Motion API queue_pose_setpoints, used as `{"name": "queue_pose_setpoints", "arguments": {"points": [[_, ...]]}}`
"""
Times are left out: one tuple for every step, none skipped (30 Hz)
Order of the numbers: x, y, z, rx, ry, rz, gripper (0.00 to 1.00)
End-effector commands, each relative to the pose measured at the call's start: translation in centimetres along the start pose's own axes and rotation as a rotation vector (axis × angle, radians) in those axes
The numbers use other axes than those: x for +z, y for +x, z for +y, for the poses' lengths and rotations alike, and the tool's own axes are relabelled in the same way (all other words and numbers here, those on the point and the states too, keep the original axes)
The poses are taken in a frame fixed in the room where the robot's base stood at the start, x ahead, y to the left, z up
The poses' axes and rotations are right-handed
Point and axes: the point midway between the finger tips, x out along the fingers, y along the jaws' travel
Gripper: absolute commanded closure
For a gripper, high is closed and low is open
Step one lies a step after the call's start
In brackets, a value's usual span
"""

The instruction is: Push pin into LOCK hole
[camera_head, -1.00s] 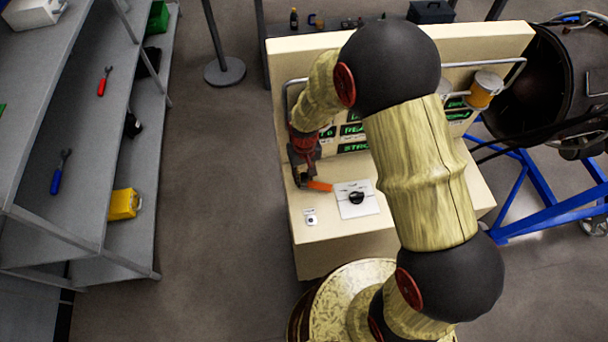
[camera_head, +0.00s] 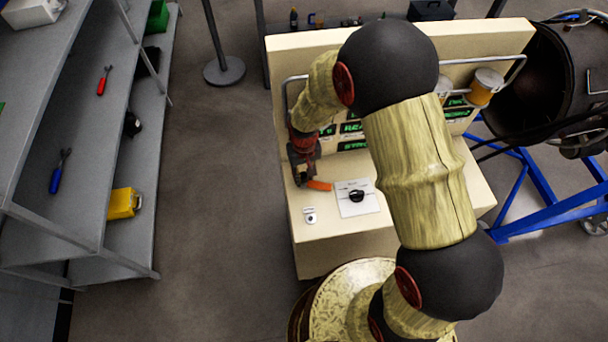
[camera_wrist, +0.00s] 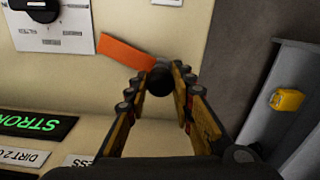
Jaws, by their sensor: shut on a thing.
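My gripper (camera_head: 304,179) is over the left part of the cream console's top (camera_head: 345,232). In the wrist view, my gripper (camera_wrist: 158,78) is shut on the pin, whose round black end (camera_wrist: 160,82) shows between the fingertips. An orange tag (camera_wrist: 125,53) hangs from the pin; it also shows in the head view (camera_head: 319,185). The pin's far end is hidden, so I cannot tell whether it is in a hole. A small white plate (camera_head: 310,215) with a dark spot lies nearer the console's front edge. No LOCK label is readable.
A white panel with a black knob (camera_head: 357,196) is right of the tag. The console's upright back with green-lit labels (camera_head: 353,145) and a metal rail (camera_head: 288,95) stands close behind my gripper. Grey shelves (camera_head: 90,180) stand left, across open floor.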

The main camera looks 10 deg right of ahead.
Motion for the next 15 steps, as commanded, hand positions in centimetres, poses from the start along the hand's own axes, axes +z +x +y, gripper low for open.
{"name": "queue_pose_setpoints", "arguments": {"points": [[0.34,0.72,0.03,0.001,0.0,-0.007,1.0],[0.36,0.86,0.03,0.001,0.0,-0.007,1.0],[0.39,1.0,0.03,0.001,0.0,-0.008,1.0],[0.41,1.03,0.04,0.001,0.0,-0.008,1.0],[0.42,1.03,0.04,0.001,0.0,-0.009,1.0],[0.46,1.04,0.04,0.001,0.0,-0.009,1.0],[0.48,1.06,0.04,0.001,0.0,-0.01,1.0],[0.5,1.08,0.04,0.001,0.0,-0.01,1.0],[0.54,1.11,0.05,0.001,0.0,-0.011,1.0],[0.55,1.13,0.05,0.001,0.0,-0.011,1.0],[0.58,1.15,0.05,0.001,0.0,-0.012,1.0],[0.6,1.17,0.05,0.001,0.0,-0.013,1.0],[0.63,1.19,0.05,0.001,0.0,-0.013,0.75],[0.65,1.2,0.05,0.001,0.0,-0.014,0.74],[0.62,1.16,0.05,0.001,0.0,-0.013,0.71]]}}
